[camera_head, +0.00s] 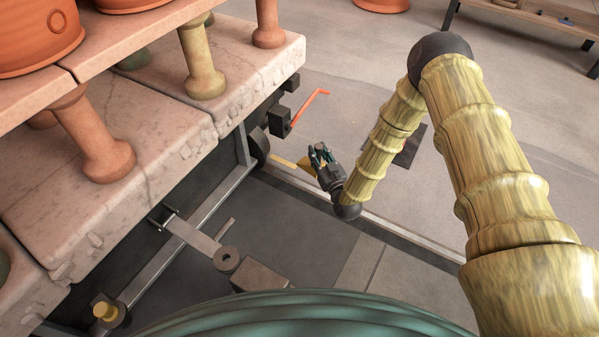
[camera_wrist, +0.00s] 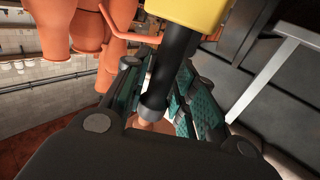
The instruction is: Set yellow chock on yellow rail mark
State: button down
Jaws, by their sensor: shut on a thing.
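The yellow chock (camera_head: 306,165) is a small block just left of my gripper (camera_head: 322,158) in the head view. In the wrist view the yellow chock (camera_wrist: 190,12) shows at the top edge, with a dark rod-like handle running from it between my teal-padded fingers (camera_wrist: 160,92). My gripper is shut on this handle. A yellow rail mark (camera_head: 283,161) shows as a short strip on the floor rail (camera_head: 405,232), left of the chock. The chock's underside is hidden, so I cannot tell whether it touches the rail.
A kiln car with a pale stone deck (camera_head: 165,130) and terracotta posts (camera_head: 106,155) stands at left. Its dark wheel (camera_head: 260,148) is close to the rail mark. An orange-red bent lever (camera_head: 308,106) sticks out beyond the chock.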

aim_at(300, 165)
jog(key=w+a+f+y+b, duration=0.1)
jog(key=a+f, duration=0.1)
jog(key=a+f+n+g+y+b, duration=0.1)
jog(key=f, duration=0.2)
jog(key=w+a+f+n+b, duration=0.1)
jog(key=a+f, duration=0.1)
jog(key=f, duration=0.1)
jog(key=shift+w+a+f+g+y, duration=0.2)
jog(key=shift+w+a+g+y, duration=0.1)
jog(key=shift+y, duration=0.1)
jog(key=shift+w+a+f+b, duration=0.15)
jog(key=shift+a+f+b, duration=0.1)
jog(key=shift+a+b, duration=0.1)
jog(key=shift+w+a+b, duration=0.55)
jog(key=shift+w+a, duration=0.45)
jog(key=shift+a, duration=0.5)
jog(key=shift+w+a+b, duration=0.6)
jog(key=shift+w+a, duration=0.35)
jog(key=shift+a, duration=0.55)
jog(key=shift+w+a+b, duration=0.55)
jog(key=shift+w+a, duration=0.45)
jog(key=shift+a, duration=0.5)
jog(key=shift+a, duration=0.1)
jog(key=shift+f, duration=0.3)
jog(key=c, duration=1.1)
grip_release()
